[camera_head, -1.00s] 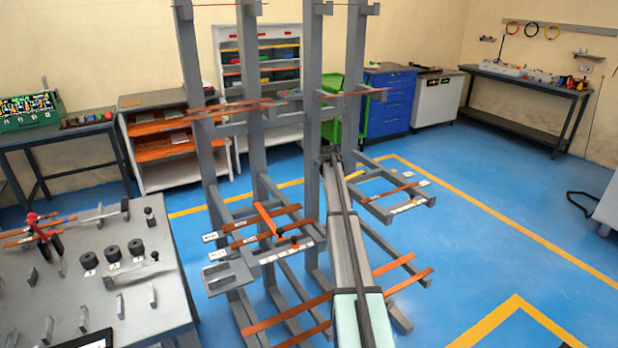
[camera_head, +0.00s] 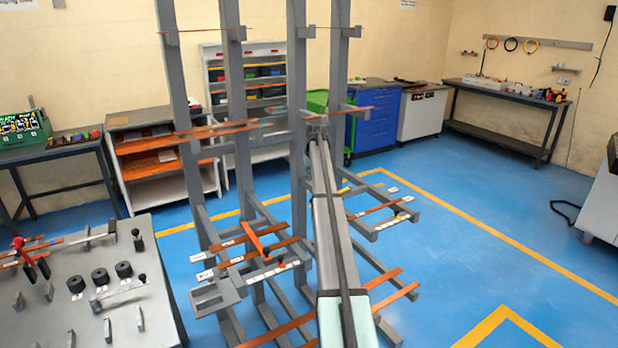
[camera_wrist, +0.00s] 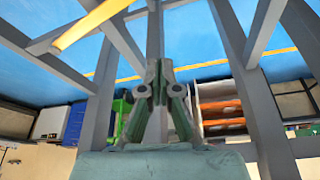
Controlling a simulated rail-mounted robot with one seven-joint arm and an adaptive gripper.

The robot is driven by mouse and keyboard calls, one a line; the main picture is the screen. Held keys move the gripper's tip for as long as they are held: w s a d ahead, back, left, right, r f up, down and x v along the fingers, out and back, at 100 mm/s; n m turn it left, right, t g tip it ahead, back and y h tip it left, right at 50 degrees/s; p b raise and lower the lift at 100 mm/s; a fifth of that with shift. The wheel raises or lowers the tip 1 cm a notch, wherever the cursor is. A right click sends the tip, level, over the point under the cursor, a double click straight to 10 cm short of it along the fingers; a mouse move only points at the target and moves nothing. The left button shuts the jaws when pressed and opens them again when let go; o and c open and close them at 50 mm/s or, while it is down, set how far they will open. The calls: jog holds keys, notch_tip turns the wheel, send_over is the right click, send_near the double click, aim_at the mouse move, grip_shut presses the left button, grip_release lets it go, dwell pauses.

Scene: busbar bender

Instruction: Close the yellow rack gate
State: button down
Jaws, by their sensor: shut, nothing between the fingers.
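An orange bar-shaped lever (camera_head: 254,240) sits on the lower middle of the grey rack (camera_head: 229,110), with a dark knob (camera_head: 281,262) near it. It may be the gate, but I cannot tell for sure. In the wrist view, a yellow bar (camera_wrist: 92,25) crosses at the upper left; I cannot tell whether it is the gate or a floor line. My gripper (camera_wrist: 158,66) is shut and empty in front of grey rack posts. In the head view my arm covers it, among the posts at the right side of the rack.
Copper bars (camera_head: 380,207) lie across rack arms. A grey workbench (camera_head: 60,320) with clamps stands at lower left. Shelves, a green cart (camera_head: 316,101) and a blue cabinet (camera_head: 385,125) stand along the back wall. Blue floor (camera_head: 460,270) is clear at right.

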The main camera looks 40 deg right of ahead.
notch_tip(320, 180, down, 8)
jog(key=s+p, duration=0.1)
jog(key=p, duration=0.3)
jog(key=shift+a, duration=0.25)
jog(key=shift+f, duration=0.1)
jog(key=shift+s+a, duration=0.1)
jog(key=shift+s, duration=0.05)
